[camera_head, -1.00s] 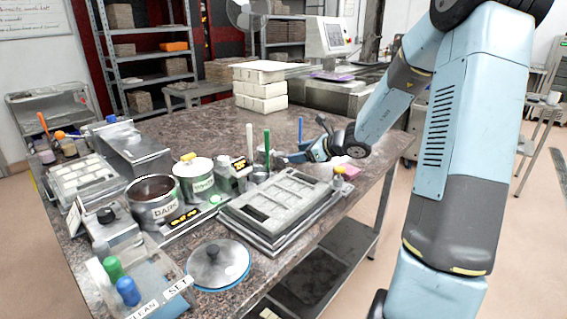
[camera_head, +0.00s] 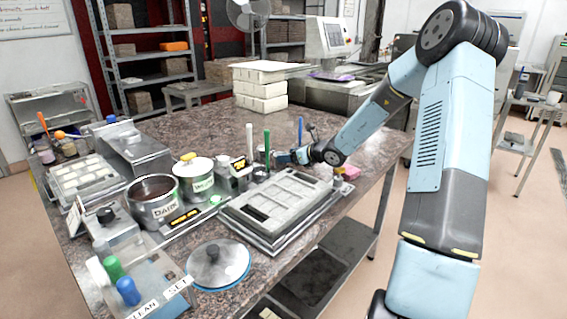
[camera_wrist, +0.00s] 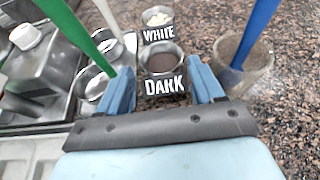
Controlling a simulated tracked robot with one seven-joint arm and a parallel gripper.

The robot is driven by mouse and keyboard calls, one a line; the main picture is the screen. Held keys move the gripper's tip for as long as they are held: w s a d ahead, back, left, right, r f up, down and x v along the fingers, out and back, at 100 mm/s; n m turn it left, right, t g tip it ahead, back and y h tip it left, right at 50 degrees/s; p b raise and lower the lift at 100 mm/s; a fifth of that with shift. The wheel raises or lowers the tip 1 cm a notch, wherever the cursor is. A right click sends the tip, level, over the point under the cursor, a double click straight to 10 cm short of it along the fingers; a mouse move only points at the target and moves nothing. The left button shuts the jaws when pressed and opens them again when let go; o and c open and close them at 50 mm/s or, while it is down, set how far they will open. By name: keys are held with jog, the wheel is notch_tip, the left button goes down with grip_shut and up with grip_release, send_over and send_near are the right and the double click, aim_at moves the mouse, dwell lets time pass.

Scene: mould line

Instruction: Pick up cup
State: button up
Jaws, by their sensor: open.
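My gripper (camera_wrist: 161,74) is open, its two blue fingers spread and empty. In the head view my gripper (camera_head: 286,157) is low over the table, near the green and blue sticks. In the wrist view a small cup labelled DARK (camera_wrist: 163,63) with brown contents stands just beyond the fingertips, lined up with the gap. Whether the fingers flank its sides I cannot tell. A small cup labelled WHITE (camera_wrist: 158,32) with pale contents stands behind it. A clear cup (camera_wrist: 250,80) holding a blue stick stands right of the right finger. The small labelled cups cannot be made out in the head view.
A green stick (camera_wrist: 78,35) and a white stick (camera_wrist: 104,15) rise from metal holders close to the left finger. A grey mould tray (camera_head: 320,222) lies in front of the gripper. Pots (camera_head: 195,183) stand left. Bare speckled tabletop (camera_head: 200,125) lies behind.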

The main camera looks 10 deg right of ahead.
jog(key=shift+x, duration=2.6)
jog(key=shift+d, duration=0.15)
jog(key=c, duration=0.7)
